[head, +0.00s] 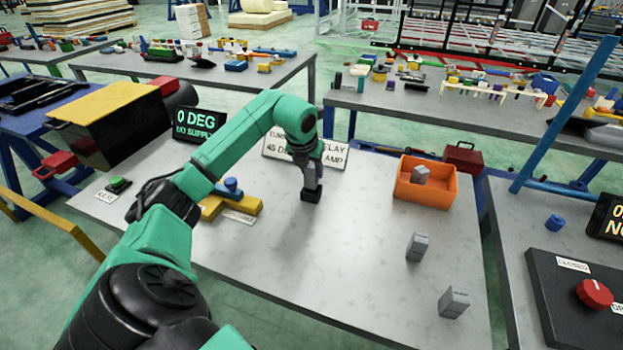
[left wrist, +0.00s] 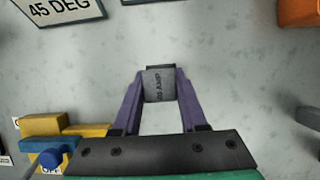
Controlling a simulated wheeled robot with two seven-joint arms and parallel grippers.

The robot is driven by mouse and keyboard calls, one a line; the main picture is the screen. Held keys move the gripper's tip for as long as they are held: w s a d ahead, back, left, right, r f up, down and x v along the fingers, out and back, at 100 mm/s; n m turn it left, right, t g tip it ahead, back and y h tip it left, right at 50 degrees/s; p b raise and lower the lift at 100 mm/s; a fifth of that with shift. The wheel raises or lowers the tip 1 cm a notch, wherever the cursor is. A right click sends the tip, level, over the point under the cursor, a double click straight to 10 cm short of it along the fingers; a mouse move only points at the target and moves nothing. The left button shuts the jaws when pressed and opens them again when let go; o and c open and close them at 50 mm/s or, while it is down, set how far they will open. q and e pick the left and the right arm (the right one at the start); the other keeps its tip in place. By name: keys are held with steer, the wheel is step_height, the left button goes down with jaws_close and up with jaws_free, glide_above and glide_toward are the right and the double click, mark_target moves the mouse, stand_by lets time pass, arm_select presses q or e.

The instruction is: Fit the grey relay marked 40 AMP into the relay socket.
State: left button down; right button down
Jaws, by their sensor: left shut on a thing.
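My left gripper (head: 311,188) points down over the middle of the table. In the left wrist view its purple fingers (left wrist: 161,92) are shut on a grey relay (left wrist: 160,86) with "AMP" printed on it; the number is hard to read. A small black block (head: 311,196), which looks like the relay socket, shows right below the gripper. A black edge also shows at the relay's far end in the left wrist view (left wrist: 161,68). I cannot tell whether the relay sits in it. Other grey relays stand on the table at right (head: 417,247) and front right (head: 454,303). My right gripper is out of view.
An orange bin (head: 424,192) with a grey block (head: 420,174) stands at the back right. A sign (head: 290,152) reading 45 DEG stands behind my arm. A yellow fitting with a blue knob (head: 231,187) lies left of the gripper.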

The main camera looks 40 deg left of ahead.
mark_target(311, 180)
arm_select(q)
step_height(311, 180, down, 3)
steer(key=shift+s+d+f+p, duration=0.1)
steer(key=shift+p, duration=0.2)
steer(key=shift+f, duration=0.35)
steer(key=shift+c, duration=2.2)
jaws_free()
